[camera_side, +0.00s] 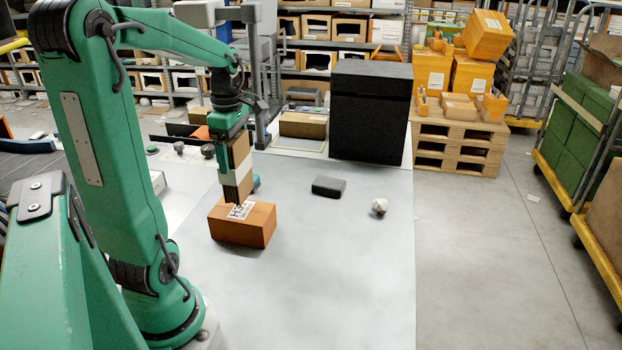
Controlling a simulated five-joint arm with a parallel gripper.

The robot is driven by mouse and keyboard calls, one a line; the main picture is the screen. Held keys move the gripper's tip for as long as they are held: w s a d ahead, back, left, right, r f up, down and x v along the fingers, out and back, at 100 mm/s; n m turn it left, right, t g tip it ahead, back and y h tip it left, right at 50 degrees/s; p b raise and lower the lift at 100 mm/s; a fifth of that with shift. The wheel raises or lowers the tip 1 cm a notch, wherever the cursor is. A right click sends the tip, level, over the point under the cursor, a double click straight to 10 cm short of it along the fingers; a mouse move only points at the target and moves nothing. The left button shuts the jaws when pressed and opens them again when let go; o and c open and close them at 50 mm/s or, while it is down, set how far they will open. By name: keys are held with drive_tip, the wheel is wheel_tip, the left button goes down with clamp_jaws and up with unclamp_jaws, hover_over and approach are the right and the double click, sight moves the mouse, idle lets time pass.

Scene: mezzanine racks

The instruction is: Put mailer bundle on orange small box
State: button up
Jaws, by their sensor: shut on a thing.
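The mailer bundle (236,172) is an upright stack of brown mailers with a pale band around it. My gripper (240,162) points down and is shut on the bundle, with one green finger on each side. The orange small box (243,230) sits on the grey table top, with a black-and-white label on its upper face. The bundle hangs over the rear part of this box. Its lower end meets the box top in the picture; I cannot tell whether they touch.
A dark grey block (328,187) and a crumpled white ball (379,206) lie right of the box on the table (340,270). A tall black case (370,112) stands at the back. The front right of the table is clear.

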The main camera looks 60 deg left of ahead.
drive_tip(key=shift+f, duration=2.1)
drive_tip(key=o, duration=0.8)
drive_tip(key=shift+o, duration=0.2)
wheel_tip(320, 180, up, 12)
drive_tip(key=shift+r, duration=0.15)
drive_tip(key=shift+d, duration=0.1)
